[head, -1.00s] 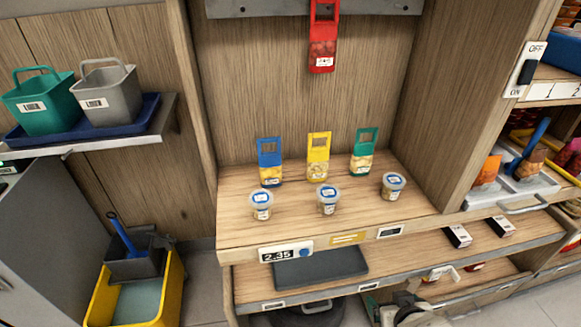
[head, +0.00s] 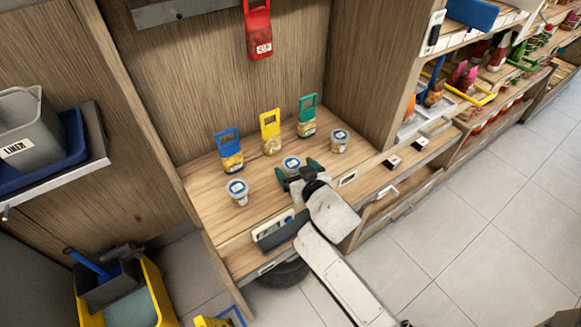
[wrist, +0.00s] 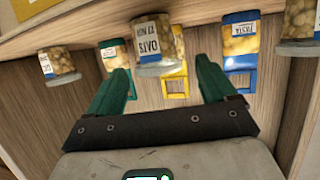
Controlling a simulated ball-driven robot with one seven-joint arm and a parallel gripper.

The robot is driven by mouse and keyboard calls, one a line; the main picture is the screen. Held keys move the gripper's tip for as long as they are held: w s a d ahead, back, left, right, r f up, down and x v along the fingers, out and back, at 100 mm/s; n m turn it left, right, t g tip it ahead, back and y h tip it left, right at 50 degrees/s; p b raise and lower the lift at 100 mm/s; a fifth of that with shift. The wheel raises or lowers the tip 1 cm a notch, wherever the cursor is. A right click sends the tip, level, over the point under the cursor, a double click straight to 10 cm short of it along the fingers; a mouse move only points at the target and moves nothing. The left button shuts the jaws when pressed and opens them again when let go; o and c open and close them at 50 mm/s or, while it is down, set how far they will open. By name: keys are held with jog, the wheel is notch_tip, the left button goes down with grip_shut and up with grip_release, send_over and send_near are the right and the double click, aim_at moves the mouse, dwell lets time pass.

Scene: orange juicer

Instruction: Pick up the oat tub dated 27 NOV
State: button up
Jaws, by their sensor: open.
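The wrist view is upside down. There the middle tub (wrist: 160,45) lies between and beyond the open fingers (wrist: 163,80); its label reads OATS and NOV, but I cannot read the day surely. The other tubs show at its left (wrist: 62,65) and right (wrist: 300,25), their dates unreadable.
Behind the tubs stand blue (head: 230,153), yellow (head: 271,133) and green (head: 307,118) pouches. A red pouch (head: 258,32) hangs above. Wooden walls bound the bay. A grey bin (head: 30,130) is at the left, and the floor at the right is clear.

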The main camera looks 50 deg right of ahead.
aim_at(290, 162)
jog(key=shift+p+x, duration=0.6)
jog(key=shift+x, duration=2.1)
jog(key=shift+s+d, duration=0.1)
jog(key=shift+c, duration=0.4)
jog(key=shift+f, duration=0.1)
jog(key=c, duration=0.9)
